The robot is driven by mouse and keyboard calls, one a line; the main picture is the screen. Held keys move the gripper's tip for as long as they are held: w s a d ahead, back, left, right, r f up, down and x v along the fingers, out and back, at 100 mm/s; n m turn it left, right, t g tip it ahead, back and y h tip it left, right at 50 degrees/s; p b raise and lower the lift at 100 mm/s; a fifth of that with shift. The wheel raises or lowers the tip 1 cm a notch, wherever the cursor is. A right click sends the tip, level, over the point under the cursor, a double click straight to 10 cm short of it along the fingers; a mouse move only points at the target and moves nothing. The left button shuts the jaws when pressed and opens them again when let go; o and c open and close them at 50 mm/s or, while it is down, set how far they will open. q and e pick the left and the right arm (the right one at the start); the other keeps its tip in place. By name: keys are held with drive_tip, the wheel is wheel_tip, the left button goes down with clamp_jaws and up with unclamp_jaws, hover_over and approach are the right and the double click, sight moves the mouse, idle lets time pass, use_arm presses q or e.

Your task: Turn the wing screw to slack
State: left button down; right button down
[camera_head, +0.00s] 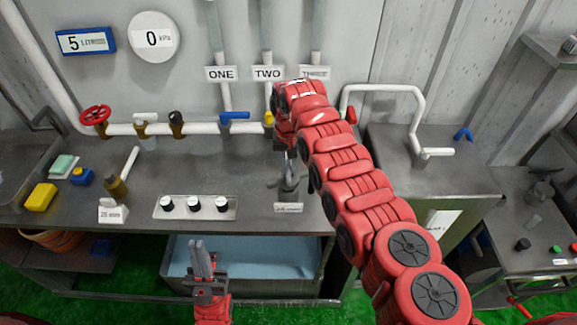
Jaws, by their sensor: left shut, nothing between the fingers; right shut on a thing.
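The wing screw (289,183) is a dark grey piece standing on the bench, with a small white label in front of it that is too small to read. My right arm reaches over from the lower right, and my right gripper (291,158) points down at the top of the screw. It is shut on the screw's upper part; the arm and fingers partly hide the grip. My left gripper (201,260) points up at the bottom centre, in front of the bench. It is shut and empty, well apart from the screw.
A white pipe (190,129) with valves runs along the back wall. A blue-lined basin (245,255) sits below the bench. A grey cabinet (432,170) stands right.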

drive_tip(key=shift+f+b, duration=0.2)
drive_tip(key=shift+b, duration=0.4)
drive_tip(key=n+b, duration=0.4)
drive_tip(key=b, duration=0.1)
drive_tip(key=shift+f+b, duration=0.1)
drive_tip(key=shift+b, duration=0.2)
drive_tip(key=shift+n+b, duration=0.7)
drive_tip(key=shift+n, duration=0.4)
drive_tip(key=n, duration=0.2)
drive_tip(key=shift+r+n+b, duration=0.25)
drive_tip(key=shift+n+b, duration=0.05)
drive_tip(key=shift+b, duration=0.1)
drive_tip(key=n, duration=0.5)
drive_tip(key=shift+r+n, duration=0.1)
drive_tip(key=shift+n, duration=0.2)
drive_tip(key=n, duration=1)
drive_tip(key=shift+n+p, duration=0.4)
drive_tip(key=n, duration=0.5)
drive_tip(key=shift+n, duration=0.3)
